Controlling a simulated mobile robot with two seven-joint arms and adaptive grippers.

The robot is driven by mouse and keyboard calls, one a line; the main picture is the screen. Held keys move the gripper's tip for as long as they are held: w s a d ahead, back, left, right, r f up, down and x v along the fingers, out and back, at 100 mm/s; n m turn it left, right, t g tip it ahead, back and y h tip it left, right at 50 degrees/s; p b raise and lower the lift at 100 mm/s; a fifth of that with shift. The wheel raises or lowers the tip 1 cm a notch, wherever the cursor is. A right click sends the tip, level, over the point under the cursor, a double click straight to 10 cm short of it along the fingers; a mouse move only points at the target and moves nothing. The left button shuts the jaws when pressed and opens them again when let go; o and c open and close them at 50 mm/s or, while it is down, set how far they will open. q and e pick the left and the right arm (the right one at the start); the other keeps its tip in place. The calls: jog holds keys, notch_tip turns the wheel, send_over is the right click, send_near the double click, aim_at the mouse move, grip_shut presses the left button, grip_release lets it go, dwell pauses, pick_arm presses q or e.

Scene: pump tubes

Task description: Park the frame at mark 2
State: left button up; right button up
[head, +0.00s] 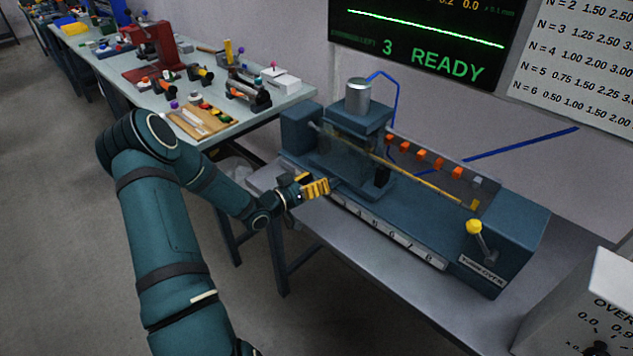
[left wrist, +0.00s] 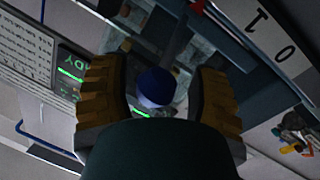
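The frame (head: 352,122) is a dark blue upright carriage with a silver cylinder on top. It stands near the left end of the blue bench machine (head: 425,215). The number strip (head: 400,243) runs along the machine's front edge; its digits are hard to read in the head view. My left gripper (head: 316,188) is in front of the frame's lower front. In the left wrist view its yellow fingers stand apart, with a blue ball knob (left wrist: 157,87) between them and gaps visible on both sides. The digits 1 and 0 show on the strip (left wrist: 270,35) there. My right gripper is not in view.
A yellow-knobbed lever (head: 474,227) is at the machine's right end. Several orange blocks (head: 421,155) line its back. The screen (head: 420,40) reads 3 READY. A cluttered table (head: 215,135) stands at left, and a white box (head: 585,310) at lower right.

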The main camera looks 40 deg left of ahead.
pick_arm(q)
jog(key=v, duration=1.2)
dwell(0.5)
